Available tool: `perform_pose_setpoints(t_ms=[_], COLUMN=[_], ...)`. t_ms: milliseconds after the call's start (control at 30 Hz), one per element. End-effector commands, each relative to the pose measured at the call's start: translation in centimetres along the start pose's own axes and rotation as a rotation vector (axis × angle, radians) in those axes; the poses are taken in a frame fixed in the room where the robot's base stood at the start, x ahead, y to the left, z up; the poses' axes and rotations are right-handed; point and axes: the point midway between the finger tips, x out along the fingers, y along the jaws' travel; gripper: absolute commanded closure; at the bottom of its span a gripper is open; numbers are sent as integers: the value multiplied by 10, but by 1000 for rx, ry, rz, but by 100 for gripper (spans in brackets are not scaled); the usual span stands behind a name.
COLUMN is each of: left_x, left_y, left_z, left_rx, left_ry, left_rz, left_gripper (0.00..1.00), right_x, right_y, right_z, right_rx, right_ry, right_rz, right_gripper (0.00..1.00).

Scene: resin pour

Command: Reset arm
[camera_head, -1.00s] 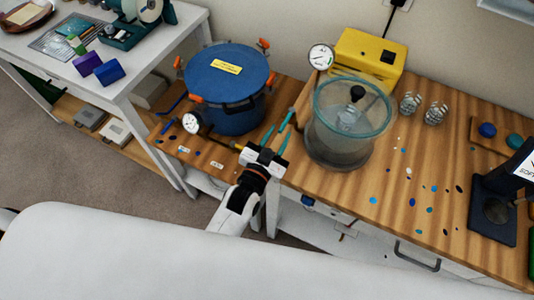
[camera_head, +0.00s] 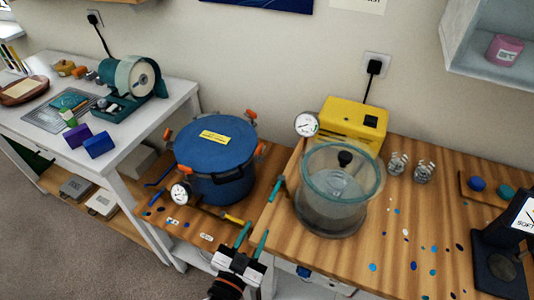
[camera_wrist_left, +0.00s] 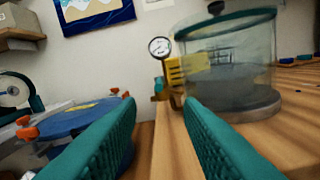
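My left gripper (camera_head: 252,238) is open and empty at the front edge of the wooden workbench, its two teal fingers spread apart. In the left wrist view its fingers (camera_wrist_left: 160,125) frame an empty gap, with the blue pressure pot to the left and the clear chamber to the right. The blue pressure pot (camera_head: 215,160) stands left of and behind the gripper. The clear vacuum chamber (camera_head: 335,205) with a teal rim stands to its right. My right gripper is in neither view.
A yellow pump (camera_head: 353,122) with a gauge (camera_head: 306,124) stands behind the chamber. Glass jars (camera_head: 423,172) stand right of it. A black stand (camera_head: 497,262) is at the far right. The white table (camera_head: 75,150) is at the left. Spots dot the bench's front.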

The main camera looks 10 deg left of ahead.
Motion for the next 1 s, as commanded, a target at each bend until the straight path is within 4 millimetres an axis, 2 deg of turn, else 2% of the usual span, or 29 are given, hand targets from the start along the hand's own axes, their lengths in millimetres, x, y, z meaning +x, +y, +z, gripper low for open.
perform_pose_setpoints(t_ms=[233,433,567,700,1000], left_x=[0,-13,-36,-69,-127], left_y=[5,26,42,55,70], left_z=[-5,-30,-46,-56,-57], left_rx=[-6,-45,-84,-123,-171], left_ry=[50,325,556,786,1100], left_rz=[-5,-29,-41,-45,-40], left_gripper=[67,67,67,67,67], right_x=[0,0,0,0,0], right_y=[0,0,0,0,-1], right_z=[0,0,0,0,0], right_rx=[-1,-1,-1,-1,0], right_ry=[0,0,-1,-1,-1], right_rz=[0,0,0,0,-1], right_gripper=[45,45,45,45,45])
